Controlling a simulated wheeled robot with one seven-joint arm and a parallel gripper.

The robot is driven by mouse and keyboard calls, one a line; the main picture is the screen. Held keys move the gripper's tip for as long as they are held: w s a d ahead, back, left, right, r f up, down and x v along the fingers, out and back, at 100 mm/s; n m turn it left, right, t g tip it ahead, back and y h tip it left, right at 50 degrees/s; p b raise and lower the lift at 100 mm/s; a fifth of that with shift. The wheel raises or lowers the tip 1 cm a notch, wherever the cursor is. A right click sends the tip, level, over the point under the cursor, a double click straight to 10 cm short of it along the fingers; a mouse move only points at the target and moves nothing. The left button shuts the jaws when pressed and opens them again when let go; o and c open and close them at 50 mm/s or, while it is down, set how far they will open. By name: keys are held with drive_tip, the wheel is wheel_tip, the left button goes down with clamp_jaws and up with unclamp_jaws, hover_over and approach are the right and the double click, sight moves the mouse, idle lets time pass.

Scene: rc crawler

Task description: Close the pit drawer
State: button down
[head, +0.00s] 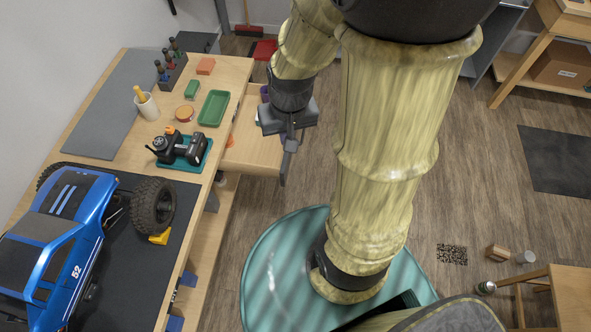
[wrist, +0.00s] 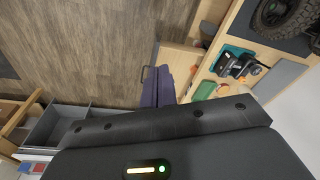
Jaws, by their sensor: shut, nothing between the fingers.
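The pit drawer (head: 252,150) is a pale wooden drawer that stands pulled out from the right side of the workbench. It also shows in the wrist view (wrist: 180,56), beside the bench edge. An orange item and a purple item show at the drawer, partly hidden. My gripper (head: 284,180) is shut and empty, pointing down at the drawer's outer end. I cannot tell whether it touches the drawer. My arm hides part of the drawer's far end.
The workbench (head: 112,167) carries a blue truck (head: 50,245), a radio controller (head: 180,147), a green tray (head: 214,108) and a cup (head: 146,105). A small table (head: 570,297) stands at the lower right. The wooden floor (head: 235,225) in front of the bench is clear.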

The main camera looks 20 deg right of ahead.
drive_tip(key=w+d+f+m+g+y+b, duration=0.1)
drive_tip(key=d+f+m+y+b, duration=0.25)
drive_tip(key=f+b, duration=0.45)
drive_tip(key=w+d+f+m+g+y+b, duration=0.1)
drive_tip(key=d+f+m+y+b, duration=0.3)
drive_tip(key=f, duration=0.8)
drive_tip(key=w+f+m+y+b, duration=0.2)
drive_tip(key=f+m+b, duration=0.45)
drive_tip(key=f, duration=0.35)
drive_tip(key=w+d+f+m+t+y+b, duration=0.3)
drive_tip(key=d+f+m+t+y+b, duration=0.2)
drive_tip(key=d+f+m+t+b, duration=0.4)
drive_tip(key=d+f+t+b, duration=0.1)
drive_tip(key=d+f+b, duration=0.2)
drive_tip(key=f+b, duration=0.1)
drive_tip(key=shift+d+f, duration=0.4)
drive_tip(key=shift+f, duration=0.25)
drive_tip(key=shift+a, duration=0.15)
drive_tip(key=b+x, duration=0.2)
drive_tip(key=x, duration=1.1)
drive_tip(key=shift+w+a+r, duration=0.25)
drive_tip(key=shift+w, duration=0.05)
